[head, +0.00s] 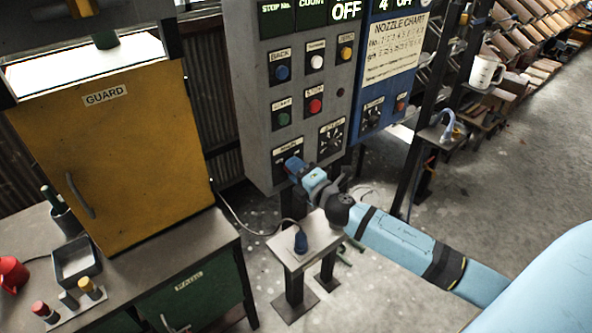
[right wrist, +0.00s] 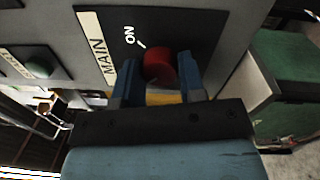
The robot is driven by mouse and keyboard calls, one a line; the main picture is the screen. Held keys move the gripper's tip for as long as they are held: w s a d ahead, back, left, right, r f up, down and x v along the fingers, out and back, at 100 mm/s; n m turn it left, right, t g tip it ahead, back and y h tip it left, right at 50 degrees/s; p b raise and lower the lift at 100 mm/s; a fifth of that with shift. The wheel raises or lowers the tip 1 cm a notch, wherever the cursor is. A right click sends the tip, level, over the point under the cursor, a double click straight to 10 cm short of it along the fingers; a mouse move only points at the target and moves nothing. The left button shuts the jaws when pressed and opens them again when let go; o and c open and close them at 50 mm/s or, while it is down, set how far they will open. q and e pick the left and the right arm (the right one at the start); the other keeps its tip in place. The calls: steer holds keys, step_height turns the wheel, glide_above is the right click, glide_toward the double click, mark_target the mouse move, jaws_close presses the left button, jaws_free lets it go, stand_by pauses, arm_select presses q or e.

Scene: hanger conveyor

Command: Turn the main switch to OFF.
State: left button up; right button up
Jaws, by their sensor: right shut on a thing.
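The main switch, a red rotary knob (right wrist: 160,66) on a black plate labelled MAIN, shows in the right wrist view. The word ON and a white mark stand beside the knob; no OFF label can be seen. My right gripper (right wrist: 160,75) has its two blue fingers on either side of the knob, shut on it. In the head view my right gripper (head: 292,166) is at the lower left of the grey control panel (head: 262,100) and hides the knob. My left gripper is not in view.
Buttons, including a blue one (head: 282,73) and a red one (head: 315,106), sit above my gripper on the panel. A small stand (head: 290,262) with a blue plug is below my arm. A yellow guard door (head: 120,150) is at left.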

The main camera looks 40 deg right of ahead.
steer(key=o, duration=0.9)
steer(key=shift+o, duration=0.2)
steer(key=shift+s, duration=0.1)
steer(key=s+d+b, duration=0.1)
steer(key=s+b, duration=0.2)
steer(key=s, duration=1)
steer(key=shift+s+f, duration=0.25)
steer(key=shift+f, duration=0.1)
steer(key=shift+f, duration=0.1)
